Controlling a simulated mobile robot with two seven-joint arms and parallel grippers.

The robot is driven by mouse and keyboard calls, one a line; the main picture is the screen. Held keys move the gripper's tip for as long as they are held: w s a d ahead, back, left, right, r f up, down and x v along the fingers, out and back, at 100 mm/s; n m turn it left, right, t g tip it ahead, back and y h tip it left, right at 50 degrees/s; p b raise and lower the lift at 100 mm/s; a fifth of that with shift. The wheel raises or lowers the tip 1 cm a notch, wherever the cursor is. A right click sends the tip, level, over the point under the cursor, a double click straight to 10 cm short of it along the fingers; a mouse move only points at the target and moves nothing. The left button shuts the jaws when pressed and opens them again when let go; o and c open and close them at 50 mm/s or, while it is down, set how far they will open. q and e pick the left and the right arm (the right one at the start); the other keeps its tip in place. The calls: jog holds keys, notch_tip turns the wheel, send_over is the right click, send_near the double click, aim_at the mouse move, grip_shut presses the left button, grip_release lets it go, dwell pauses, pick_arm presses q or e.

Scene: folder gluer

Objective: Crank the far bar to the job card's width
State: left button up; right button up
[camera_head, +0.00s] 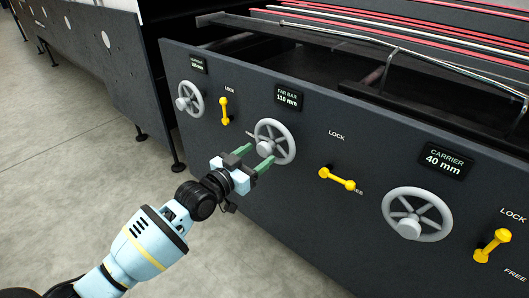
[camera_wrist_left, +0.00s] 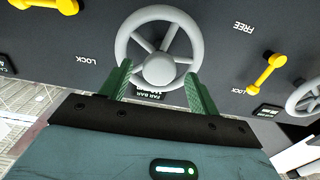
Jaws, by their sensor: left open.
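The far bar handwheel (camera_head: 289,132) is a grey spoked wheel on the dark machine panel, under a display (camera_head: 288,98) reading FAR BAR 110 mm. My left gripper (camera_head: 267,156), with green fingers, is open in front of this wheel. In the left wrist view, the wheel's hub (camera_wrist_left: 158,68) appears between and just beyond the fingertips; the fingers overlap the rim's near side. I cannot tell whether they touch it. A yellow lever (camera_head: 337,179) right of the wheel lies nearly level, its right end by the FREE label. No job card shows. My right gripper is not in view.
Left of the far bar wheel are another handwheel (camera_head: 190,99) and an upright yellow lever (camera_head: 224,110). To the right are the carrier handwheel (camera_head: 417,213), its display (camera_head: 445,160) reading 40 mm, and a tilted yellow lever (camera_head: 492,246). Open floor (camera_head: 70,170) lies left.

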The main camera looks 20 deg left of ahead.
aim_at(262, 152)
pick_arm(q)
jog(key=x, duration=0.3)
jog(key=shift+f+b, duration=0.1)
jog(key=shift+b, duration=0.3)
jog(key=shift+w+d, duration=0.1)
jog(key=shift+w, duration=0.15)
jog(key=c, duration=1)
grip_shut()
jog(key=shift+n, duration=0.4)
